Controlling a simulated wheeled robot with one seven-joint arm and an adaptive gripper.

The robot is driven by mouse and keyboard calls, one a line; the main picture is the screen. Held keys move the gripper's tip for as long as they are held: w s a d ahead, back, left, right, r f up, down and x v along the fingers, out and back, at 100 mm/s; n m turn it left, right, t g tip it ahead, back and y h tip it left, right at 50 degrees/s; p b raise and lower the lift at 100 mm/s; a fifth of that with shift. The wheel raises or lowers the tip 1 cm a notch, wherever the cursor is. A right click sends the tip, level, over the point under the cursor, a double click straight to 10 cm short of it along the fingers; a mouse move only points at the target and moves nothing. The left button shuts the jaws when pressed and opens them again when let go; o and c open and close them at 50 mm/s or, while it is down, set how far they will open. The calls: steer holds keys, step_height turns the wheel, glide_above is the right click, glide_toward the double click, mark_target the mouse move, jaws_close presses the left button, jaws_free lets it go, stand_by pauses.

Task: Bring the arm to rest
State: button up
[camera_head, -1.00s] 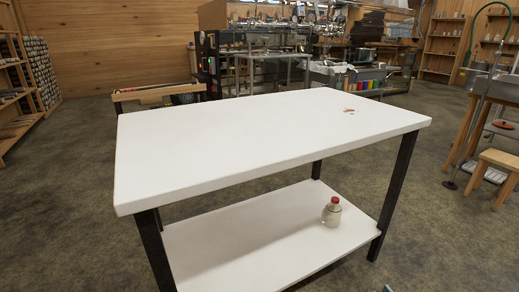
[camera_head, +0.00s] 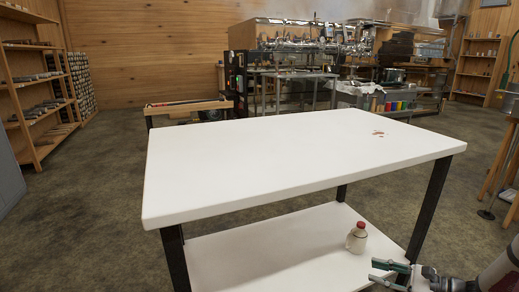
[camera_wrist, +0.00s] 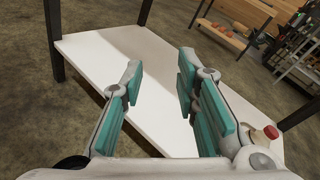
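My gripper (camera_head: 385,273) shows at the lower right of the head view, low and in front of the white table (camera_head: 290,165), near its lower shelf (camera_head: 235,255). In the wrist view my gripper (camera_wrist: 160,85) has its two teal-padded fingers spread apart with nothing between them. The lower shelf (camera_wrist: 150,115) lies beyond the fingers. A small jar with a red cap (camera_head: 356,238) stands upright on that shelf, apart from my gripper. In the wrist view the jar's red cap (camera_wrist: 271,132) shows at the right, with the jar partly hidden by my gripper.
The tabletop is bare except for a small reddish-brown spot (camera_head: 378,133) at its right. Dark table legs (camera_head: 428,207) stand close to my arm. Wooden shelves (camera_head: 40,90) are at the left, and machinery (camera_head: 290,55) is at the back. The floor left of the table is clear.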

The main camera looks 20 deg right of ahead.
steer(key=a+r+n+g+y, duration=0.1)
steer(key=a+r+n+g, duration=0.9)
steer(key=a+r, duration=0.7)
steer(key=s+a+r+n+g+h, duration=0.35)
steer(key=s+a+r+n, duration=0.35)
steer(key=a, duration=0.4)
steer(key=s+a+r+n+h, duration=0.1)
steer(key=s+n+h, duration=0.1)
steer(key=s, duration=0.4)
steer(key=s+a+r+n+t+h, duration=0.1)
steer(key=s+r+n+h, duration=0.15)
steer(key=s, duration=0.35)
steer(key=s+a+n+h, duration=0.1)
steer(key=s+n+h, duration=0.15)
steer(key=s, duration=0.45)
step_height(320, 180, up, 37)
steer(key=t+p, duration=0.4)
steer(key=p, duration=3.1)
steer(key=shift+w+d, duration=0.15)
